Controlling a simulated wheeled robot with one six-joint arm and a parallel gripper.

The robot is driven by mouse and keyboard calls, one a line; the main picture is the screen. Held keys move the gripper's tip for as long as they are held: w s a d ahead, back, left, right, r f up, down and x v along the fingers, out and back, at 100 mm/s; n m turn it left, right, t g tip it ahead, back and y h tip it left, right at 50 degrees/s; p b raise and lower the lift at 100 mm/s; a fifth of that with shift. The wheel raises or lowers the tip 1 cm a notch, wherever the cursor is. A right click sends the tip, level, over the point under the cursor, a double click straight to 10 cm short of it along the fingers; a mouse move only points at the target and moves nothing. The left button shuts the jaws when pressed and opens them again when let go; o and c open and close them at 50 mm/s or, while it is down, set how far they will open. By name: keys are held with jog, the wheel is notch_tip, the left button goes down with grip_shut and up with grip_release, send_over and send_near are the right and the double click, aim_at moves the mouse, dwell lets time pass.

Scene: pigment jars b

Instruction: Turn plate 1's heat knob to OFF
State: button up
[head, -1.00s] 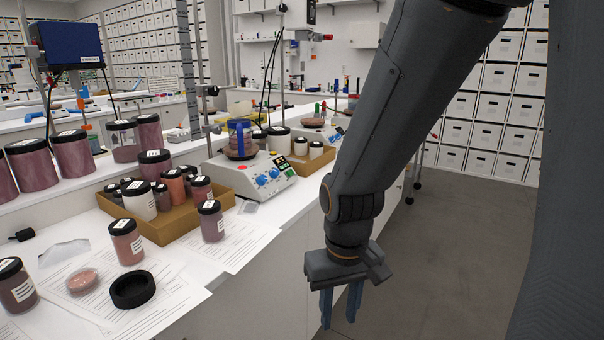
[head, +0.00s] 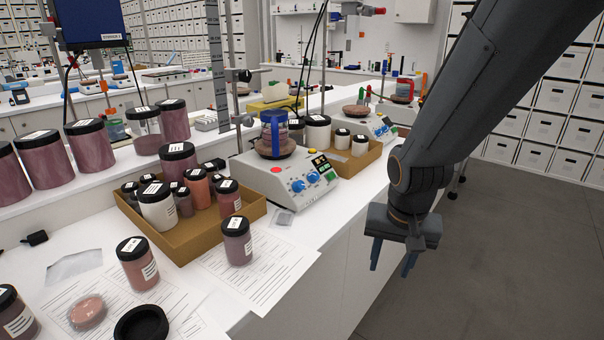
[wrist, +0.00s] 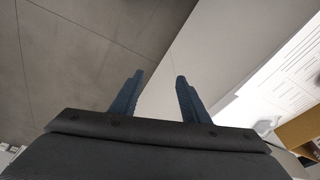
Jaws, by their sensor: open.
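The nearer hotplate (head: 262,178) stands on the white bench, with a sloped front panel. It carries two blue knobs, a left one (head: 298,186) and a right one (head: 313,178), and a small lit display. A farther hotplate (head: 383,128) also has blue knobs. I cannot read which one is plate 1, nor the knob settings. My gripper (head: 390,269) is open and empty, pointing down beyond the bench's front edge, right of the nearer hotplate. The wrist view shows its two fingers apart (wrist: 159,78).
A cardboard tray of jars (head: 190,239) stands left of the nearer hotplate, another tray (head: 367,160) behind it. Stand rods rise behind the hotplate. The floor (head: 490,270) to the right is clear.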

jog(key=w+a+r+m+t+p, duration=0.35)
jog(key=w+a+r+m, duration=0.2)
jog(key=w, duration=0.45)
jog(key=m+t+y+p, duration=0.2)
jog(key=m+y+p, duration=0.1)
jog(key=m+p, duration=0.15)
send_near(301, 184)
jog(key=shift+m, duration=0.3)
jog(key=b+x, duration=0.2)
jog(key=x, duration=0.6)
jog(key=shift+w+b, duration=0.1)
jog(key=shift+b, duration=0.3)
jog(key=shift+c, duration=0.5)
grip_shut()
jog(key=c, duration=1)
grip_release()
